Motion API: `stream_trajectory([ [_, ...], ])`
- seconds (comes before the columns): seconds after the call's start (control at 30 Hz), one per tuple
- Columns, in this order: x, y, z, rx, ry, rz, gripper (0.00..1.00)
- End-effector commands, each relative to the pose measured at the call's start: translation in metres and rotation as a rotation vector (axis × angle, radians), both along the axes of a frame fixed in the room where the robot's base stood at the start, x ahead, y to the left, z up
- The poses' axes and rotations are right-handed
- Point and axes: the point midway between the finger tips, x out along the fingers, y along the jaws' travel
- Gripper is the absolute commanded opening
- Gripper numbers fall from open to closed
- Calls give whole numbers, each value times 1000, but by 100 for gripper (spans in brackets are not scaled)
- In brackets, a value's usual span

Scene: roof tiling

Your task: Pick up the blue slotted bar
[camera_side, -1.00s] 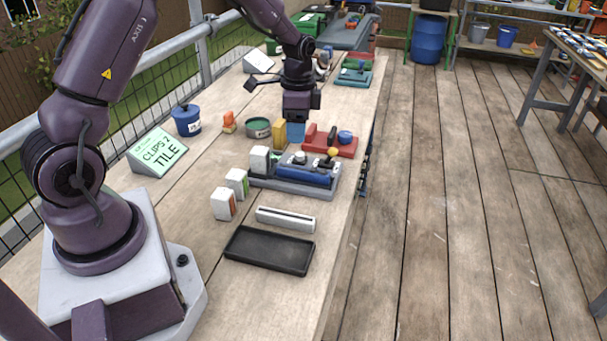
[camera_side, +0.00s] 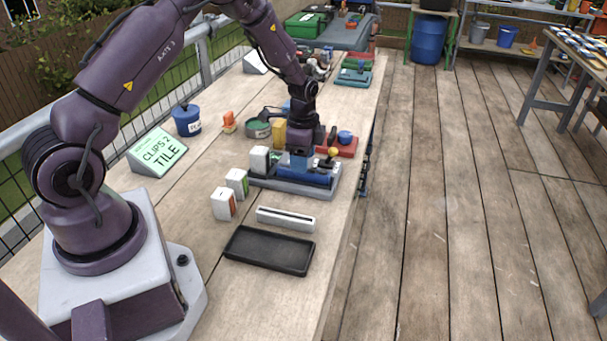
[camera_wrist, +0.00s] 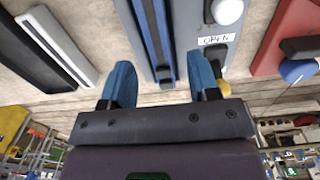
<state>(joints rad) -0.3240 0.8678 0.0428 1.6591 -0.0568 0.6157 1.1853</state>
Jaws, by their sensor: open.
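The blue slotted bar (camera_side: 318,180) lies in the grey fixture (camera_side: 290,189) near the table's right edge. In the wrist view, the bar (camera_wrist: 154,38) runs lengthwise away from me, with a dark slot along it. My gripper (camera_side: 300,163) is low over the fixture in the side view and hides part of the bar. In the wrist view, its two blue fingers (camera_wrist: 162,80) are spread apart, with the near end of the bar between them in the picture. Nothing is held. I cannot tell the exact height gap between fingers and bar.
A pale slotted bar (camera_side: 285,218) and a black tray (camera_side: 269,250) lie in front of the fixture. White blocks (camera_side: 222,203) stand to its left. A red fixture (camera_side: 345,147) sits behind. An "OPEN" label (camera_wrist: 215,40) marks the grey fixture.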

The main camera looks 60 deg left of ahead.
Motion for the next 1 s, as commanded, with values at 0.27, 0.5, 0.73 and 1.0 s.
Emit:
stream_trajectory([
  [0.27, 1, -1, -32, 1, 1, -1, 55],
  [0.5, 1, -1, -33, 1, -1, 0, 53],
  [0.73, 1, -1, -33, 0, 0, 0, 2],
  [1.0, 1, -1, -32, 1, -1, 0, 0],
])
